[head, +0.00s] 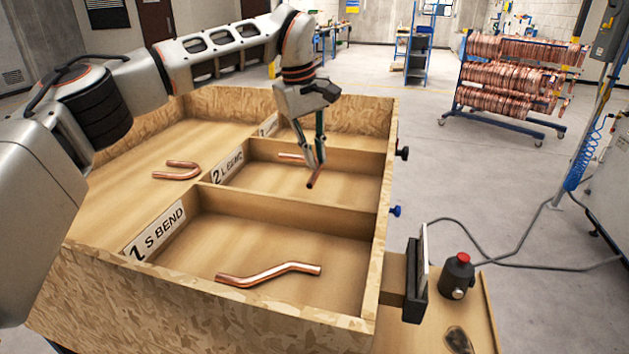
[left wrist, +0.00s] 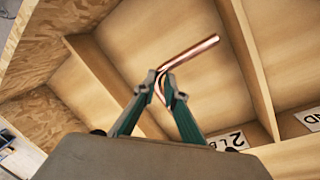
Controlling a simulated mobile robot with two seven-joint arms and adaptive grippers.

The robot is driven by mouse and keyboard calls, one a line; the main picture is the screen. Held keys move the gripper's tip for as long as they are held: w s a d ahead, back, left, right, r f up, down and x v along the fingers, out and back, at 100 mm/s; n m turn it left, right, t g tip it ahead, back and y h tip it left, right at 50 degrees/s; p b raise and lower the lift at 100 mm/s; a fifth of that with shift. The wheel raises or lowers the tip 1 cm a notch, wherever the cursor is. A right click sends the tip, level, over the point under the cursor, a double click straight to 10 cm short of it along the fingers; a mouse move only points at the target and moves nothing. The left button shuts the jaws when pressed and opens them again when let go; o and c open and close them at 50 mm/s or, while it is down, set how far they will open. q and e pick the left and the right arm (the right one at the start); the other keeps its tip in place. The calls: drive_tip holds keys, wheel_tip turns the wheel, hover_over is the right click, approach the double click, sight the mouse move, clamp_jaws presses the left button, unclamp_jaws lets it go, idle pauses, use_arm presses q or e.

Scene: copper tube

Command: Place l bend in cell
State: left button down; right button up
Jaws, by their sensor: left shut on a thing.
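My left gripper (head: 313,164) is over the middle cell, labelled 2 L BEND (head: 227,166). It is shut on a copper L bend (head: 315,179), which also shows in the left wrist view (left wrist: 190,52) with one leg reaching out to the upper right from the fingertips (left wrist: 160,90). In the head view part of the bend is hidden by the fingers. I cannot tell whether the bend touches the cell floor. My right gripper is not in view.
An S-shaped copper tube (head: 268,274) lies in the front cell labelled 1 S BEND (head: 155,232). A U-shaped copper tube (head: 177,171) lies on the open left part of the wooden box. Wooden dividers (head: 290,211) separate the cells. A red button (head: 462,258) stands at the right.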

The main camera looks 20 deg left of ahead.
sight(317, 192)
use_arm(q)
drive_tip(key=shift+f, duration=3.4)
drive_tip(key=shift+f, duration=0.2)
drive_tip(key=c, duration=2.1)
unclamp_jaws()
wheel_tip(317, 192, up, 12)
drive_tip(key=s+a, duration=0.1)
drive_tip(key=shift+s+a, duration=0.35)
